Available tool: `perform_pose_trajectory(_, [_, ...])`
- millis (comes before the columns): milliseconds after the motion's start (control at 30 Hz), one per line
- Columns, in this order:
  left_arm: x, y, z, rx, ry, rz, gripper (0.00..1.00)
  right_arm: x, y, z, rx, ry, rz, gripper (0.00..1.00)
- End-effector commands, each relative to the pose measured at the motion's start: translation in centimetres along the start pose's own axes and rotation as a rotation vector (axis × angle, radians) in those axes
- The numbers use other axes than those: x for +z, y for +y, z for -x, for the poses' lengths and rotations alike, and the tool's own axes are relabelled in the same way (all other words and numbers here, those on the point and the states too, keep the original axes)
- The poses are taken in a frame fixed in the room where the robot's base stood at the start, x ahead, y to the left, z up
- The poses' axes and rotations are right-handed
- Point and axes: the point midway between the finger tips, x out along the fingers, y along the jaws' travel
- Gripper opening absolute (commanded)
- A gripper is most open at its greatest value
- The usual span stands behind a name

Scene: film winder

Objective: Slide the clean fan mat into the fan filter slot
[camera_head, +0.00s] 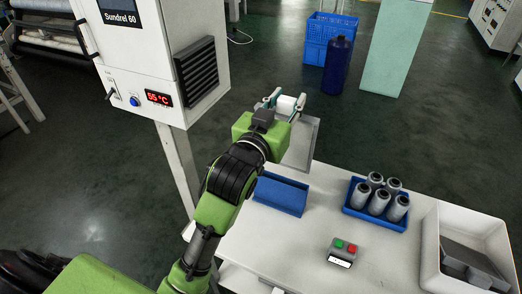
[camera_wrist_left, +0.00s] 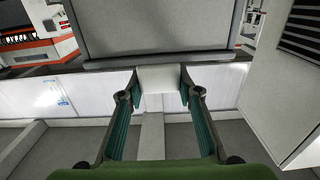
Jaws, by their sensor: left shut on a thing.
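In the head view the panel (camera_head: 301,145) shows partly behind and below the gripper, near the table's far left corner. The white cabinet (camera_head: 145,45) stands left of the gripper, with a dark louvred vent (camera_head: 196,70) on its side. The vent also shows at the right of the wrist view (camera_wrist_left: 303,28). The mat is apart from the cabinet. I cannot make out the slot opening. My right gripper is out of view.
The white table (camera_head: 285,245) holds a blue bin (camera_head: 281,194), a blue tray (camera_head: 376,217) of grey spools, a button box (camera_head: 343,251) and a white tub (camera_head: 431,245). A blue crate (camera_head: 330,32) and dark blue cylinder (camera_head: 337,68) stand beyond. Floor between cabinet and crate is clear.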

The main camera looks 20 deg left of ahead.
Motion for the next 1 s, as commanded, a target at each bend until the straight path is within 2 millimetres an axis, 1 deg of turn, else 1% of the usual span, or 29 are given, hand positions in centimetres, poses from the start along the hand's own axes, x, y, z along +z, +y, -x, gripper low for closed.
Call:
perform_pose_trajectory(100, [0.1, 0.0, 0.0, 0.0, 0.0, 0.0, 0.1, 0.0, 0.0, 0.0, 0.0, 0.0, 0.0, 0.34])
perform_pose_trajectory(200, [0.9, 0.0, 0.0, -0.001, -0.003, 0.001, 0.1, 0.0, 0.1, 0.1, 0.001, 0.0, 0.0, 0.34])
perform_pose_trajectory(267, [2.1, 0.0, 0.0, -0.001, -0.006, 0.0, 0.1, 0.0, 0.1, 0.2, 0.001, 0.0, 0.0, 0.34])
perform_pose_trajectory(500, [8.4, 0.0, 0.1, 0.0, -0.008, 0.001, 0.1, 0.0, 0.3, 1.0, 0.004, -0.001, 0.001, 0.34])
perform_pose_trajectory(600, [10.6, 0.0, 0.1, 0.0, -0.006, 0.001, 0.1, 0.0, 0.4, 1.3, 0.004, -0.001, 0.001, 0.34])
perform_pose_trajectory(700, [12.0, 0.0, 0.0, -0.001, -0.002, 0.002, 0.1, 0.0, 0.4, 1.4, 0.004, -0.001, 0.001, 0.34])
perform_pose_trajectory(867, [13.2, 0.0, 0.0, 0.0, -0.001, 0.0, 0.1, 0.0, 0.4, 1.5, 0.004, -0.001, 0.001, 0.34])
perform_pose_trajectory(1000, [15.3, 0.0, 0.0, -0.001, -0.004, 0.003, 0.1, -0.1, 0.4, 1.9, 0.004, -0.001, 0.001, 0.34])
